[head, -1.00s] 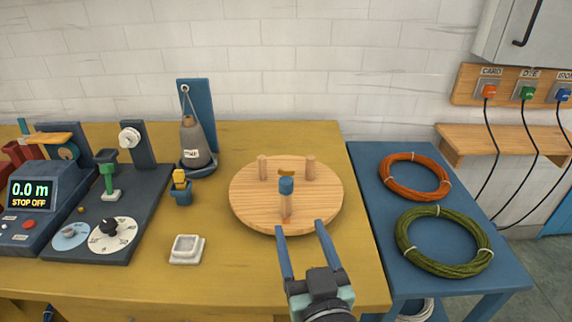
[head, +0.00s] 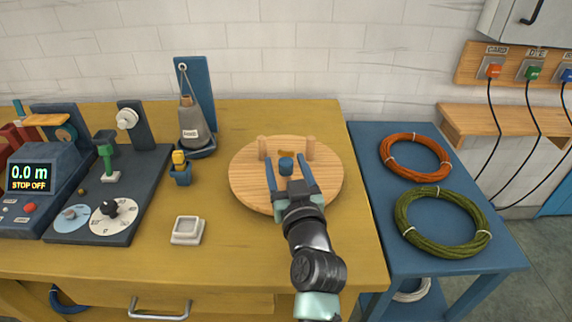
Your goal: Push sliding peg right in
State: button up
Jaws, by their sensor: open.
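A round wooden board (head: 244,186) lies on the yellow bench with upright wooden pegs on it. Two plain pegs stand at its back, one on the left (head: 263,147) and one on the right (head: 310,149). A peg with a blue top (head: 286,165) stands at the front. A small yellow-brown piece (head: 283,152) shows between the back pegs. My gripper (head: 288,172) is open over the board, with one finger on each side of the blue-topped peg. The lower part of that peg is hidden by my gripper. I cannot tell whether the fingers touch it.
A grey cone (head: 192,120) on a blue stand, a small blue holder (head: 182,172) and a white square dish (head: 187,230) stand to the left. A dark machine (head: 30,192) reads 0.0 m, STOP OFF. Orange (head: 415,158) and green (head: 443,218) skeins lie on the blue table.

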grip_shut()
dwell(0.4)
dwell(1.1)
